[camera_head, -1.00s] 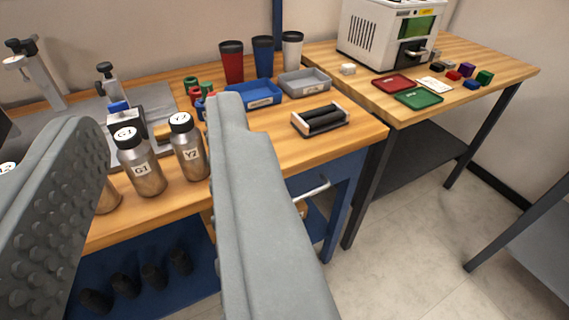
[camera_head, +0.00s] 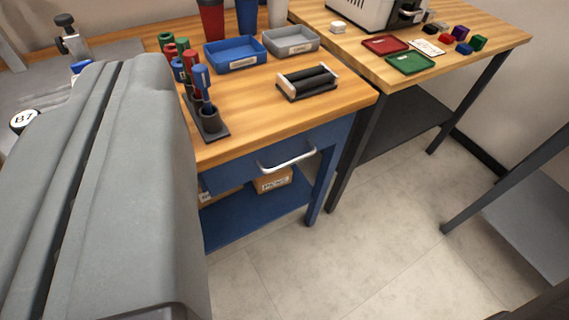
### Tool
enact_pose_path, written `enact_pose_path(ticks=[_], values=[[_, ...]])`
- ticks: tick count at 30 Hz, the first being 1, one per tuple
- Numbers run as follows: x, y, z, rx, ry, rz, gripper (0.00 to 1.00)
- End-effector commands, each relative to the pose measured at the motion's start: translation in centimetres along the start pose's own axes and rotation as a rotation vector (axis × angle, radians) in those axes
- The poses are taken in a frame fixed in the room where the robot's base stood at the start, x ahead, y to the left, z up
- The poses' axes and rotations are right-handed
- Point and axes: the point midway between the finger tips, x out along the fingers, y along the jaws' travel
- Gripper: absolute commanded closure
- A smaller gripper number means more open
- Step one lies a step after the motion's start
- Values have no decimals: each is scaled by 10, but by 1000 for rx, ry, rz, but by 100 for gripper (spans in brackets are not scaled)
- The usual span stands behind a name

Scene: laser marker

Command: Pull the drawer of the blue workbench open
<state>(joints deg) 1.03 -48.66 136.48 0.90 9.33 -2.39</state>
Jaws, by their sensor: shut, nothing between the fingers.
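The blue workbench has a wooden top (camera_head: 255,128) and a blue drawer front (camera_head: 235,173) below it. A silver bar handle (camera_head: 288,161) is on the drawer front, which looks flush under the top. My gripper (camera_head: 105,190) fills the left of the view, its two grey fingers pressed together with only a dark seam between them. It is left of the handle in the picture and apart from it. The left part of the bench is hidden behind the gripper.
On the bench top are a marker stand (camera_head: 208,125), a blue tray (camera_head: 235,54), a grey tray (camera_head: 290,40) and a black roller holder (camera_head: 307,83). A lower shelf (camera_head: 245,222) holds boxes. A second table (camera_head: 450,55) stands right. The floor (camera_head: 340,250) in front is clear.

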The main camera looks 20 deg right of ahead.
Motion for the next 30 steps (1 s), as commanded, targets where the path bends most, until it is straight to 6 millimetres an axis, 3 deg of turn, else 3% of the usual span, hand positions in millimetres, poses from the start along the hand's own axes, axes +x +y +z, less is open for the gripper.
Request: enact_pose_path(ticks=[3, 15, 30], values=[[33, 8, 14, -29, -103, 17, 100], [130, 41, 77, -114, -461, 17, 100], [223, 91, 179, -154, -878, -96, 100]])
